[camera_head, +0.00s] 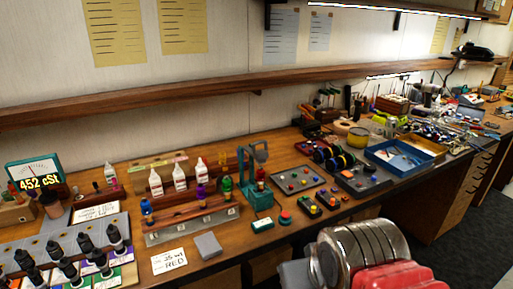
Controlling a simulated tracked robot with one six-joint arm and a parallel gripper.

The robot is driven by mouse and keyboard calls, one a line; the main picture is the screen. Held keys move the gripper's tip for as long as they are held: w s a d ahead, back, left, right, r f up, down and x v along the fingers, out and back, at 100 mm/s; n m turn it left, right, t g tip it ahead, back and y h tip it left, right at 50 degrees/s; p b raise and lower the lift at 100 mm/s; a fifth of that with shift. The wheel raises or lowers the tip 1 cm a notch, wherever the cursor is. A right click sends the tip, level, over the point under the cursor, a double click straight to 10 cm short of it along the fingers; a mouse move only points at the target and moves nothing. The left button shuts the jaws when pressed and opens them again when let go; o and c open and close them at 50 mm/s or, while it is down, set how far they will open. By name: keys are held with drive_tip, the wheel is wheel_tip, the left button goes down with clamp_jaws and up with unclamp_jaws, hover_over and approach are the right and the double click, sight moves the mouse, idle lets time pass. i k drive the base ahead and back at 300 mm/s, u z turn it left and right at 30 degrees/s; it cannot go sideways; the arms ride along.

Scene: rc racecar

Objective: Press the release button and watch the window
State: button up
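A red round button (285,218) sits on a small dark base near the front edge of the bench, in the middle of the picture. Just left of it lies a small green box with a pale face (262,225), which may be a display window; its reading is too small to make out. A teal stand (259,193) with an upright arm rises behind them. A meter (35,178) at the far left shows "452 cSt". Which of these is the task's window I cannot tell. No gripper fingers show; nothing of mine visibly touches the button.
Silver and red parts, apparently mine, fill the lower right. A rail with bottles (195,222), a grey block (208,245) and a card reading "35 wt RED" (169,260) lie left of the button. Small trays (327,200) stand right. A shelf (200,92) runs above.

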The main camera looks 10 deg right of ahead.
sight(284, 214)
drive_tip(key=i, duration=0.95)
drive_tip(key=u, duration=0.05)
